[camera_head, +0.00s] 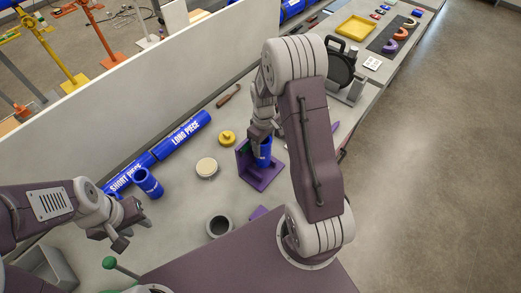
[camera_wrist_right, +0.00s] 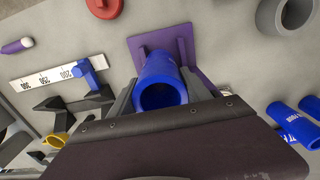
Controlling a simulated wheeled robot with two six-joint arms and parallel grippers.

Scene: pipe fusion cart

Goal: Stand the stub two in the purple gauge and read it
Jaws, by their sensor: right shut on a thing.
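My right gripper (camera_head: 262,138) is shut on a blue stub (camera_head: 264,153), a short hollow pipe, held roughly upright at the purple gauge (camera_head: 262,181). The gauge has a flat base and an upright wall. In the right wrist view the stub (camera_wrist_right: 160,84) sits between the two fingers (camera_wrist_right: 155,95), its open end toward the camera, in front of the purple gauge (camera_wrist_right: 192,48). I cannot tell whether its bottom touches the base. My left gripper (camera_head: 119,236) is open and empty at the lower left, away from the gauge.
Blue pipes marked short piece (camera_head: 128,175) and long piece (camera_head: 183,138) lie along the white panel (camera_head: 170,75). Another blue stub (camera_head: 148,183), a cream disc (camera_head: 207,167), a yellow knobbed part (camera_head: 227,137) and a grey cup (camera_head: 219,227) stand nearby. The wrist view shows a white scale (camera_wrist_right: 55,72).

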